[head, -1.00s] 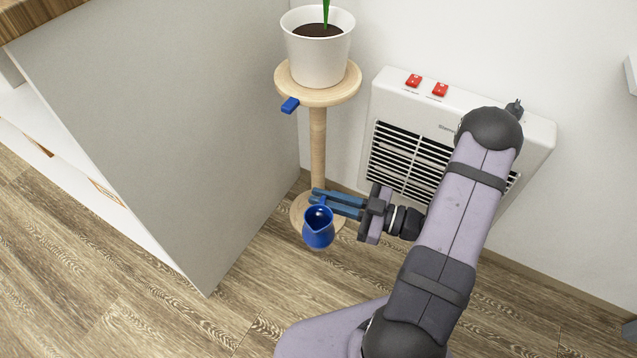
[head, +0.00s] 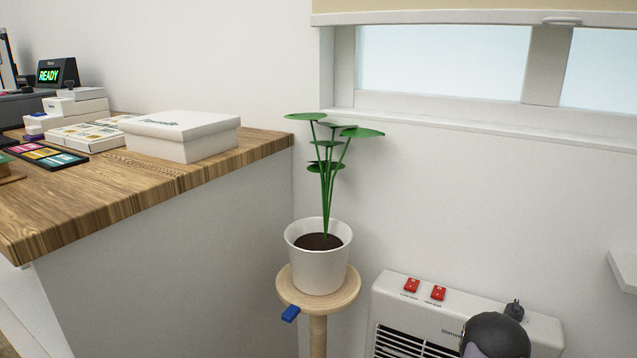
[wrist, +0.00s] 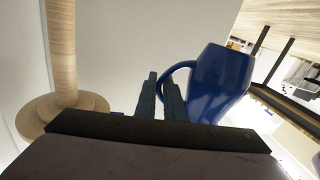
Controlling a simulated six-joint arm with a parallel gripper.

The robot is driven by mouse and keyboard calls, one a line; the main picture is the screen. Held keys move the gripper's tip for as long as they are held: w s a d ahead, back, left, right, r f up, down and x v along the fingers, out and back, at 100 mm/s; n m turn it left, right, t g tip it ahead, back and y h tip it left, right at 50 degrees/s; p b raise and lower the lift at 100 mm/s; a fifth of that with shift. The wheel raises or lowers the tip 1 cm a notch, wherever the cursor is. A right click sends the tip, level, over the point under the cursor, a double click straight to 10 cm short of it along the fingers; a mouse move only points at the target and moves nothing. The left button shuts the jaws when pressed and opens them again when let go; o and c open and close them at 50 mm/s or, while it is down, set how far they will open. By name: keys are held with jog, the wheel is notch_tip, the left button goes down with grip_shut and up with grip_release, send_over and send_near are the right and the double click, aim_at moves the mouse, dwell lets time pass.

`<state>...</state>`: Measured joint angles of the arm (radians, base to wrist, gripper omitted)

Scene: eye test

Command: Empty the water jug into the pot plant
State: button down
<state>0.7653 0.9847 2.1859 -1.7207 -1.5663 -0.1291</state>
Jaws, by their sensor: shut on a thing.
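The pot plant (head: 324,165) has green leaves on thin stems, in a white pot (head: 317,268) with dark soil. It stands upright on a round wooden plant stand (head: 345,293) in the head view. The blue water jug (wrist: 222,85) shows in the wrist view, right of my gripper's fingers. The jug's inside and any water are hidden. My gripper and the jug are outside the head view.
A blue tab (head: 290,314) sticks out under the stand's top. A white heater (head: 393,301) with red switches stands right of the stand. A wooden counter (head: 150,190) with boxes is at left. Space above the plant is open below the window (head: 440,62).

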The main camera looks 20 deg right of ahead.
notch_tip(320, 180, up, 32)
jog(key=w+a+f+g+p, duration=0.1)
jog(key=w+a+p, duration=0.1)
jog(key=p, duration=2.7)
jog(key=w+d+r+m+t+h+p, duration=0.15)
jog(key=w+r+p, duration=0.25)
jog(key=r+p, duration=0.45)
jog(key=w+d+r+m+t+h+p, duration=0.1)
jog(key=w+d+r+p, duration=0.2)
jog(key=r+p, duration=0.55)
jog(key=w+d+r+m+t+h+p, duration=0.15)
jog(key=w+r+p, duration=0.35)
jog(key=r, duration=0.6)
jog(key=w+d+r+m+t+h+p, duration=0.1)
jog(key=w+d+m+h, duration=0.1)
jog(key=d+h, duration=0.2)
jog(key=w+d+r+m+t+h, duration=0.2)
jog(key=w+d+m+h, duration=0.1)
jog(key=d, duration=0.7)
jog(key=w+d+r+m+t+h+p, duration=0.1)
jog(key=w+d+m+h, duration=0.2)
jog(key=d+h, duration=0.2)
jog(key=shift+d+r+t+h+p, duration=0.3)
jog(key=shift+d+r+p, duration=0.1)
jog(key=shift+d, duration=0.6)
jog(key=shift+a, duration=0.2)
